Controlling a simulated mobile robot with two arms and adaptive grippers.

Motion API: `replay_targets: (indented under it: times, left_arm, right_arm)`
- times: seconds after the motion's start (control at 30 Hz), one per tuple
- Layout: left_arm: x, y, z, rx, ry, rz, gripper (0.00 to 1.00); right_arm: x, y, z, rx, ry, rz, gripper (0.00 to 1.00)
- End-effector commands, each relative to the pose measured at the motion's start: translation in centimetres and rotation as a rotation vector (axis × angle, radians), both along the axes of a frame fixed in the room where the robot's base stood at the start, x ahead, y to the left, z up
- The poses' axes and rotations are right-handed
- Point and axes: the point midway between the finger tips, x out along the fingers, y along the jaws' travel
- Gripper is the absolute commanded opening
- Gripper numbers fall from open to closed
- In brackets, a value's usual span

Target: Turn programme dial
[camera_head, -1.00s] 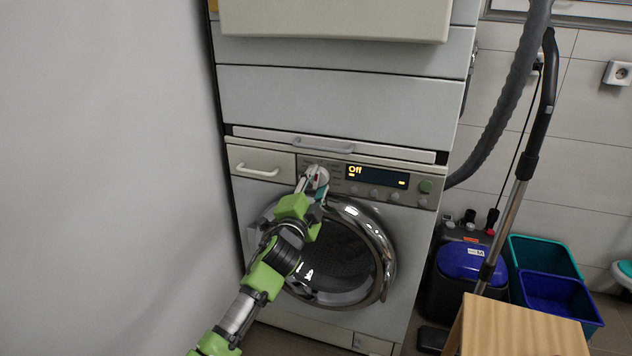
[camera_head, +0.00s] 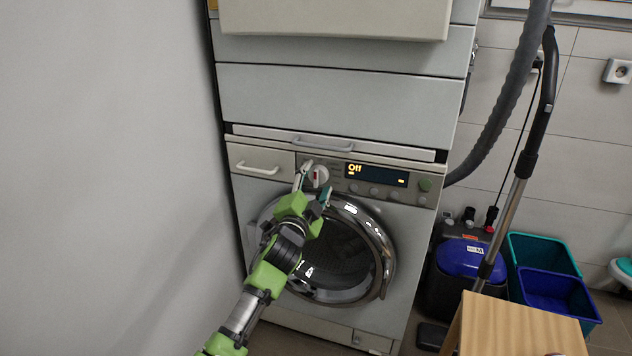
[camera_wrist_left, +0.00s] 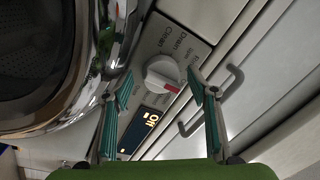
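The programme dial (camera_head: 319,176) is a round white knob with a red mark on the dryer's control panel, left of the lit display (camera_head: 376,176), which reads "Off". In the left wrist view the dial (camera_wrist_left: 163,73) lies beyond and between the fingertips, with the display (camera_wrist_left: 146,122) closer in. My left gripper (camera_head: 314,187) is open, just in front of and slightly below the dial. In the left wrist view its teal finger pads (camera_wrist_left: 160,95) are spread wide with nothing between them. My right gripper is not in view.
The round chrome door (camera_head: 385,240) is below the panel. A drawer handle (camera_head: 257,170) is to the left and a horizontal handle (camera_head: 323,145) above. A grey wall (camera_head: 110,180) closes off the left; a vacuum tube (camera_head: 507,220) and wooden stool (camera_head: 520,325) stand right.

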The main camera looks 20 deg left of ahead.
Motion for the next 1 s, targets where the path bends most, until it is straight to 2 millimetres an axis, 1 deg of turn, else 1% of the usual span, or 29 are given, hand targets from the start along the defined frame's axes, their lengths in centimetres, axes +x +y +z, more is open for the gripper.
replay_targets:
  times: [0.27,0.37,0.43,0.57,0.83,1.0]
  left_arm:
    - [0.0,0.0,0.1,0.001,-0.002,-0.001,0.53]
    - [-0.4,0.0,0.0,0.001,-0.001,0.000,0.53]
    - [-1.0,0.0,0.0,0.001,-0.003,-0.001,0.53]
    - [-3.0,-0.1,-0.3,0.002,-0.001,-0.001,0.53]
    - [-8.4,-0.2,-0.8,0.000,0.001,-0.001,0.53]
    - [-10.8,-0.2,-1.0,0.000,-0.001,-0.001,0.53]
  right_arm:
    - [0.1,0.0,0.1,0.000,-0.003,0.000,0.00]
    - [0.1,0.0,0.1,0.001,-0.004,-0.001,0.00]
    - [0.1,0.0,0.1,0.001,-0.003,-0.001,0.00]
    - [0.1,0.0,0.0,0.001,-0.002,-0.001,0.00]
    - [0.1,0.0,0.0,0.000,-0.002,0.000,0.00]
    - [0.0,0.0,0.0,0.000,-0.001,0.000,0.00]
